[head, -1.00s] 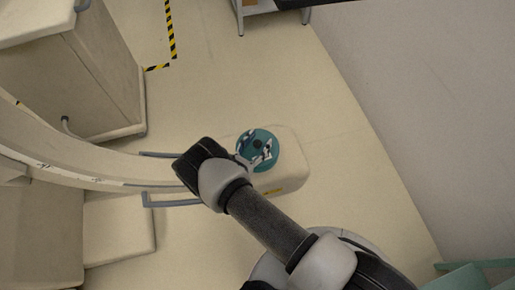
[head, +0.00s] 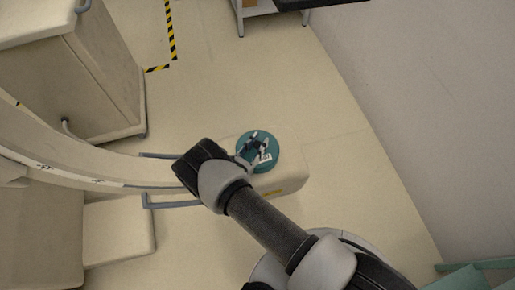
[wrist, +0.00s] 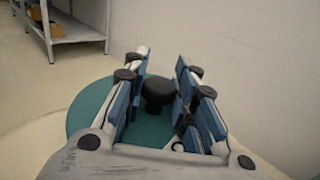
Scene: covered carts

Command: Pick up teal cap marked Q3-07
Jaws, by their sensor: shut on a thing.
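The teal cap (head: 271,140) is a round disc on the right part of a cream covered cart (head: 293,165). It also shows in the wrist view (wrist: 88,115), with a black knob (wrist: 157,92) standing up at its middle. My gripper (head: 258,147) is over the cap; in the wrist view its blue-padded fingers (wrist: 162,80) stand on both sides of the knob and are shut on it. A small white label shows on the cap in the head view, but its marking is too small to read. I cannot tell whether the cap is clear of the cart.
A large curved cream arm (head: 95,165) and grey rails (head: 172,201) are left of my gripper. A cream cabinet (head: 95,75) stands at upper left. A wall (head: 420,100) is on the right. Open floor (head: 215,80) lies beyond the cart, with a metal shelf (wrist: 75,30) farther back.

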